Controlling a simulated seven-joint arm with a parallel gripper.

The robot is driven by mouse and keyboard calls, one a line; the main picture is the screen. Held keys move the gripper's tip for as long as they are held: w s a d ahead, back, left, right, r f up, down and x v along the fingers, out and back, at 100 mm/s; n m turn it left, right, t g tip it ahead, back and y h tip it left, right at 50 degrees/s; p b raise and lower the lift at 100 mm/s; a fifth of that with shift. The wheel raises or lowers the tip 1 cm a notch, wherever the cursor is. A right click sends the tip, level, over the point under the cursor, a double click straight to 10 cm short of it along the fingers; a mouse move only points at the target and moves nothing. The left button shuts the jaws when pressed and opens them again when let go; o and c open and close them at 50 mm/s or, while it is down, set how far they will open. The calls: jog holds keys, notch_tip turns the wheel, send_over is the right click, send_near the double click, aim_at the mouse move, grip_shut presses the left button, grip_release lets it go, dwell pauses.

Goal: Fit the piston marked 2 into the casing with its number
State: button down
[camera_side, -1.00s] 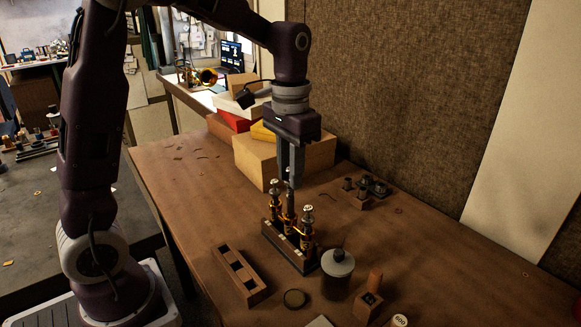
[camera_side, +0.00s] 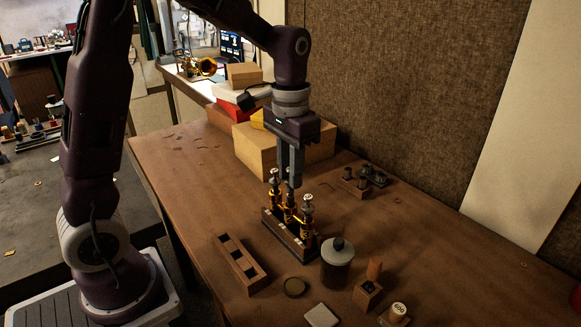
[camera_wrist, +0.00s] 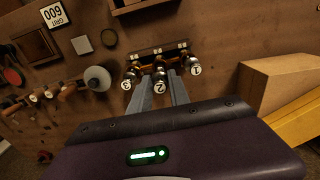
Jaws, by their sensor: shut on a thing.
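The valve block (camera_side: 290,240) stands on the bench with three brass casings in a row. In the wrist view, the tops beside it are marked 3 (camera_wrist: 127,84), 2 and 1 (camera_wrist: 195,69). My gripper (camera_side: 290,186) points straight down over the middle casing (camera_side: 289,212). It is shut on the piston marked 2 (camera_wrist: 160,87), whose stem and top sit between the fingertips, in line with that casing. The piston's lower part is hidden, so its depth in the casing cannot be told. The outer two casings carry pistons with upright tops.
An empty slotted wooden rack (camera_side: 240,264) lies left of the block. A dark jar (camera_side: 337,266), a round lid (camera_side: 294,287) and a small wooden block (camera_side: 368,292) stand in front. Cardboard boxes (camera_side: 255,150) are behind; small dark parts (camera_side: 357,184) lie to the right.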

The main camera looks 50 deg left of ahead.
jog(key=shift+f, duration=1.75)
jog(key=c, duration=0.8)
grip_release()
jog(key=shift+r, duration=3.5)
jog(key=s+d+r+t, duration=0.1)
jog(key=s+t, duration=0.1)
jog(key=s, duration=0.4)
jog(key=s+d+r+t, duration=0.1)
jog(key=s+d, duration=0.1)
jog(key=s, duration=0.5)
jog(key=s+d+r+t, duration=0.1)
jog(key=s+t, duration=0.1)
jog(key=s, duration=0.5)
jog(key=shift+d+r+t, duration=0.25)
jog(key=shift+r+t, duration=0.05)
jog(key=shift+r, duration=0.1)
